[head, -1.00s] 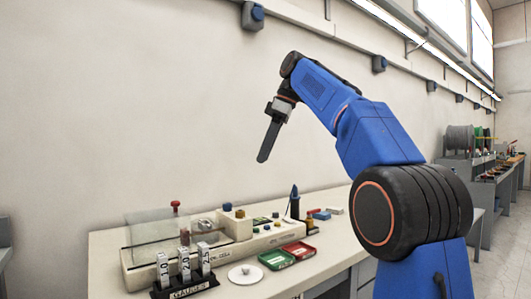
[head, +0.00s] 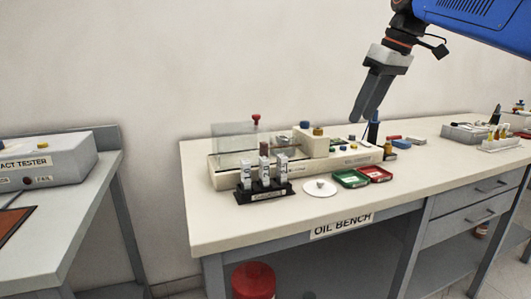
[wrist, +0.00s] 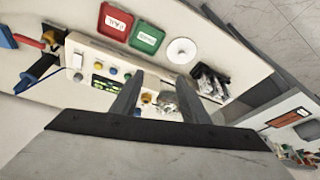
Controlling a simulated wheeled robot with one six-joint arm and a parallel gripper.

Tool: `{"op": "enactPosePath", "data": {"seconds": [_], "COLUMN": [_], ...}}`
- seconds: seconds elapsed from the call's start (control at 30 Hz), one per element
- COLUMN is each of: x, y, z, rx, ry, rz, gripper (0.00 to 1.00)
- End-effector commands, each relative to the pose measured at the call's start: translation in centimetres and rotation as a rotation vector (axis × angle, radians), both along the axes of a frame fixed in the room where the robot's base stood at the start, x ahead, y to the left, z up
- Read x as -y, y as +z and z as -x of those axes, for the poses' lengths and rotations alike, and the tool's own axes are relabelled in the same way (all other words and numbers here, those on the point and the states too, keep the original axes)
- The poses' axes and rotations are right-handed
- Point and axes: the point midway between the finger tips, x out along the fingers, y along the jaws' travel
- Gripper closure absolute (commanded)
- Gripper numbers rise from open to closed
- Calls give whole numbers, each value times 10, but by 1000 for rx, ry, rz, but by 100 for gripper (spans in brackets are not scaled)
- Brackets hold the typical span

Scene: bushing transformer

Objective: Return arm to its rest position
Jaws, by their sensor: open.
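My gripper (head: 362,118) hangs from my blue arm at the upper right of the head view. It points down above the oil bench (head: 220,235) and touches nothing. In the wrist view its two fingers (wrist: 155,100) stand apart with nothing held between them. Beyond them lie the knobs and metal fitting of the cream tester unit (head: 225,178) on the bench. Most of my arm is outside the head view.
The bench holds a black gauge rack (head: 263,192), a white disc (head: 320,188), a green tray (head: 350,178) and a red tray (head: 375,173). A contact tester (head: 45,165) stands on another table at left. A red drum (head: 254,282) is below the bench.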

Motion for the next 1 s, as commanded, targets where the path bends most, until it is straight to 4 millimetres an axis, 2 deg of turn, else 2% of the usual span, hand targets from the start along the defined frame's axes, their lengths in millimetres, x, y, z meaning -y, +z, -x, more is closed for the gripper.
{"op": "enactPosePath", "data": {"seconds": [0.03, 0.37, 0.57, 0.8, 0.9, 1.0], "x": [2, 17, 27, 39, 43, 46], "y": [-13, -114, -187, -282, -315, -340], "z": [15, 95, 148, 210, 230, 244], "rx": [-2, 2, 14, 39, 49, 58], "ry": [-36, -293, -433, -583, -629, -662], "rz": [2, 15, 19, 19, 18, 14], "gripper": [59, 59, 59, 59, 59, 59]}}
